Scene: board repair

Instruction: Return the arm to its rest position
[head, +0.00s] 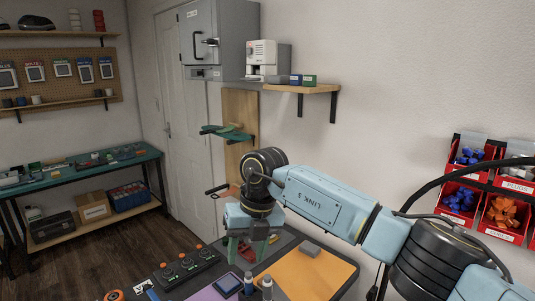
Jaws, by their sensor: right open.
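My right arm comes in from the lower right, its pale blue link crossing the middle of the head view. My right gripper (247,251) points down over the dark worktable near the back edge of the orange mat. Its jaws are open, with small items on the table showing around and below them. I cannot tell how far above the table the fingertips are. My left gripper is not in view.
The worktable carries an orange mat (306,276), a purple mat (216,290), a grey block (311,248) and a dark box with orange knobs (186,266). Red bins (470,156) hang at right. A wooden shelf (303,88) and grey cabinet (215,38) stand behind.

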